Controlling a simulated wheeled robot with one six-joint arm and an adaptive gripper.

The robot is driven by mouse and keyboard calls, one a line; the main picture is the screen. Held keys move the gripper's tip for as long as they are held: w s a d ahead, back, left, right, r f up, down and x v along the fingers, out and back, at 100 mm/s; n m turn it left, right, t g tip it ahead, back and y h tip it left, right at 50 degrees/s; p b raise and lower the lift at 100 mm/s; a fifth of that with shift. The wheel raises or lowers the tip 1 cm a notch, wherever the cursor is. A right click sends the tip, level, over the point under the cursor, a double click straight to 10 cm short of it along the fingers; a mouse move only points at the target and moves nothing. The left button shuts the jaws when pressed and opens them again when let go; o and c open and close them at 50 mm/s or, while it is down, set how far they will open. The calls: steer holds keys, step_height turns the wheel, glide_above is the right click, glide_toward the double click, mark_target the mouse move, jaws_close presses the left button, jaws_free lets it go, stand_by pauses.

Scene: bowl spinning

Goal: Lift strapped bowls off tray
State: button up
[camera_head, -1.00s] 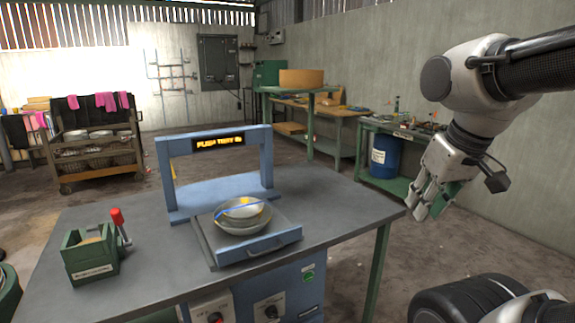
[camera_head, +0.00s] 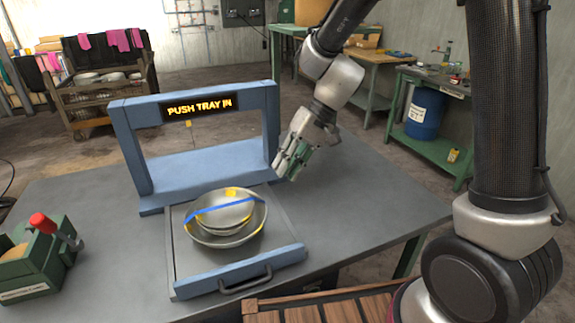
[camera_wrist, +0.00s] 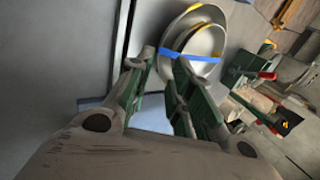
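Stacked metal bowls (camera_head: 226,220) with a blue strap (camera_head: 220,209) and yellow patches sit on the grey tray (camera_head: 187,263), which is pulled out in front of a blue frame machine (camera_head: 128,160). My gripper (camera_head: 284,174) is above the table, to the right of the bowls and apart from them. In the wrist view the bowls (camera_wrist: 207,42) and strap show beyond the fingertips (camera_wrist: 160,66), which have a gap with nothing held between them. The bowls' undersides are hidden.
The machine's sign reads "PUSH TRAY IN". A green box (camera_head: 40,262) with a red-handled tool (camera_head: 43,225) stands at the table's left. A wooden slatted thing (camera_head: 335,308) is at the front edge. The table's right side (camera_head: 390,205) is clear.

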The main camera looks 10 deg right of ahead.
mark_target(261, 207)
steer(key=shift+x, duration=4.4)
steer(key=shift+x, duration=1.45)
jaws_close()
steer(key=shift+r, duration=0.15)
steer(key=shift+r, duration=1.4)
steer(key=shift+r, duration=0.1)
step_height(261, 207, up, 7)
